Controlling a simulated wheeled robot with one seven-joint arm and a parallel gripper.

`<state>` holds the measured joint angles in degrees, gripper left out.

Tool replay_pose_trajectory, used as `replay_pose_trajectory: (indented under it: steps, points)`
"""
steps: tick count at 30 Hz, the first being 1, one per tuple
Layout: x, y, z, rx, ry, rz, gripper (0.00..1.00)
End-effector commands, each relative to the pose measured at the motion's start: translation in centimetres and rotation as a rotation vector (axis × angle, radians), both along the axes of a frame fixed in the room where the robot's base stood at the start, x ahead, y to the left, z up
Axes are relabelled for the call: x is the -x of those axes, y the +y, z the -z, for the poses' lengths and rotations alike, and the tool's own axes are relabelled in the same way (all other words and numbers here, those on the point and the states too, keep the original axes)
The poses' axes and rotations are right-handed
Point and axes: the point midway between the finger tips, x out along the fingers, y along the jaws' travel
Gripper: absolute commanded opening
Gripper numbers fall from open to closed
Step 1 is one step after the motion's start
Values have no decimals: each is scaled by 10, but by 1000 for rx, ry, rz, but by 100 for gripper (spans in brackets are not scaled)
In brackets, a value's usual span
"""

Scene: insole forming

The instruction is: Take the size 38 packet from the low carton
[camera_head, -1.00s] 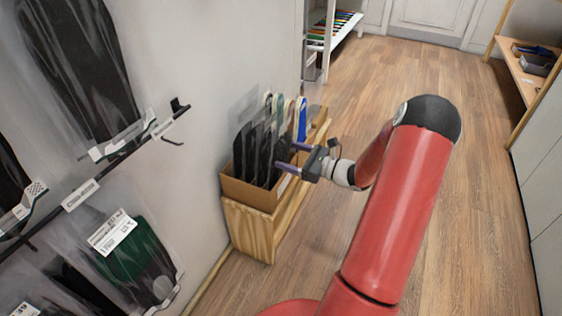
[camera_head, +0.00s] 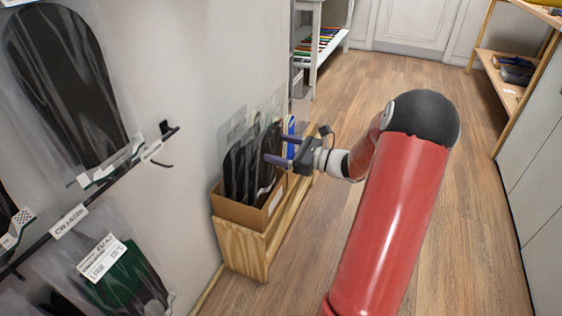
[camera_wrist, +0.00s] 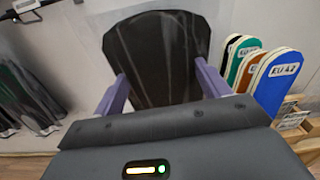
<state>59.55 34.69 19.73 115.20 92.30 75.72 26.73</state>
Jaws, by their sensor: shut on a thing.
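My gripper (camera_head: 273,147) is shut on a black insole packet (camera_head: 268,135) over the low carton (camera_head: 240,212). In the wrist view, the packet (camera_wrist: 158,50) stands upright between the two purple fingers of my gripper (camera_wrist: 162,78), with a clear bag around the black insole. No size marking can be read on it. The brown open carton stands on a wooden box stand against the wall. Other black insole packets (camera_head: 236,172) stand upright in it. The lower end of the held packet is hard to separate from those behind it.
Coloured insole shapes stand beyond the carton, among them a blue one marked EU 42 (camera_wrist: 277,80). Bagged insoles (camera_head: 65,85) hang on a wall rail (camera_head: 85,205) at left. Shelves stand at the back and right. The wooden floor (camera_head: 335,120) is clear.

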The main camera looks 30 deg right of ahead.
Motion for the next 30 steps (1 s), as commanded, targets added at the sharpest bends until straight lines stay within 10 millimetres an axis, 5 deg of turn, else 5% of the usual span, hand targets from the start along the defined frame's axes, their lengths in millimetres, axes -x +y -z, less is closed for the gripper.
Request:
replay_pose_trajectory:
  steps: [5, 21, 30]
  points:
    - [3, -3, -29, 2, -1, 2, 51]
    - [111, -86, -26, 0, 1, 3, 51]
    - [140, -108, -26, -1, 1, 0, 51]
